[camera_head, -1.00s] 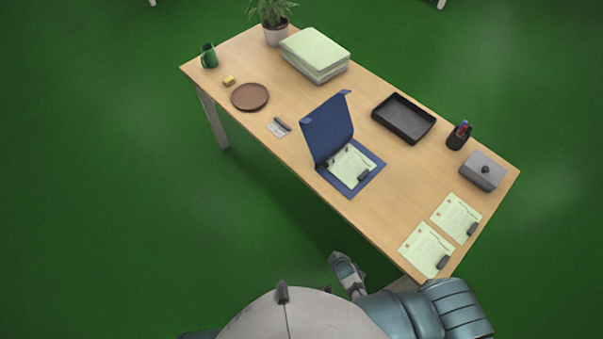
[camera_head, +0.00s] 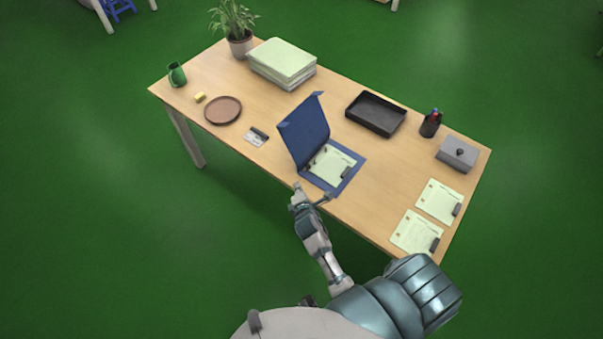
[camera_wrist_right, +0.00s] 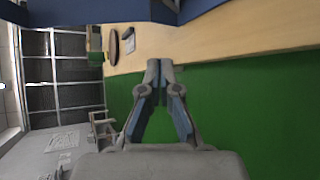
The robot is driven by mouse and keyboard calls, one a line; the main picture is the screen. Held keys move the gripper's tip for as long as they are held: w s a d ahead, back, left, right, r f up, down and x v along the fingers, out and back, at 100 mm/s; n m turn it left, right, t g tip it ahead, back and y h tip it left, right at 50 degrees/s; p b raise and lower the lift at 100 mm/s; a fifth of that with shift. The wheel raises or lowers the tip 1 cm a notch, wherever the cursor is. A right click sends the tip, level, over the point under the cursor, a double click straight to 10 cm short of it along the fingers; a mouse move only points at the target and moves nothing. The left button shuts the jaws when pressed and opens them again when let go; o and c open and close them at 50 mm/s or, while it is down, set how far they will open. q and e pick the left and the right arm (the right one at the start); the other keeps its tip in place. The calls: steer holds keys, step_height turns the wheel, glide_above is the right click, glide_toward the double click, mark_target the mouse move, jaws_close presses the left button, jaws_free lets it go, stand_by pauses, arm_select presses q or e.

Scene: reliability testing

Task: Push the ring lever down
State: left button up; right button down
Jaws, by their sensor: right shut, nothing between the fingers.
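An open blue ring binder (camera_head: 351,181) lies on the desk near its front edge, its cover raised. A sheet of paper (camera_head: 328,164) lies inside, with a small dark piece (camera_head: 346,171) at its right edge; I cannot make out whether this is the ring lever. My right gripper (camera_head: 300,190) is at the desk's front edge, just in front of the binder and apart from the lever area. In the right wrist view it is shut (camera_wrist_right: 160,66) and empty, and blue binder parts (camera_wrist_right: 225,20) show along the top. My left gripper is out of view.
On the wooden desk (camera_head: 400,160) are a black tray (camera_head: 376,113), a pen cup (camera_head: 430,124), a grey box (camera_head: 457,154) and two paper sheets (camera_head: 417,232) on the right.

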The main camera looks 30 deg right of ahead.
steer(key=b+x, duration=0.1)
steer(key=x, duration=0.9)
steer(key=shift+a+f+b, duration=0.1)
steer(key=shift+a+b, duration=0.05)
steer(key=shift+b, duration=0.2)
steer(key=d+r+p, duration=0.1)
steer(key=s+d+r, duration=0.1)
steer(key=shift+s+d+p, duration=0.25)
steer(key=shift+d+p, duration=0.1)
steer(key=shift+s+d+r, duration=0.1)
steer(key=shift+s+d, duration=0.05)
steer(key=shift+s, duration=0.15)
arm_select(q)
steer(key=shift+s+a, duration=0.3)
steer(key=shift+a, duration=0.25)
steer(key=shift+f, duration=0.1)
arm_select(e)
steer(key=shift+w, duration=0.1)
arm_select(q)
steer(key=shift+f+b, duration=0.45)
arm_select(e)
steer(key=shift+d+f+t, duration=0.1)
steer(key=shift+f+t, duration=0.15)
steer(key=shift+t, duration=0.05)
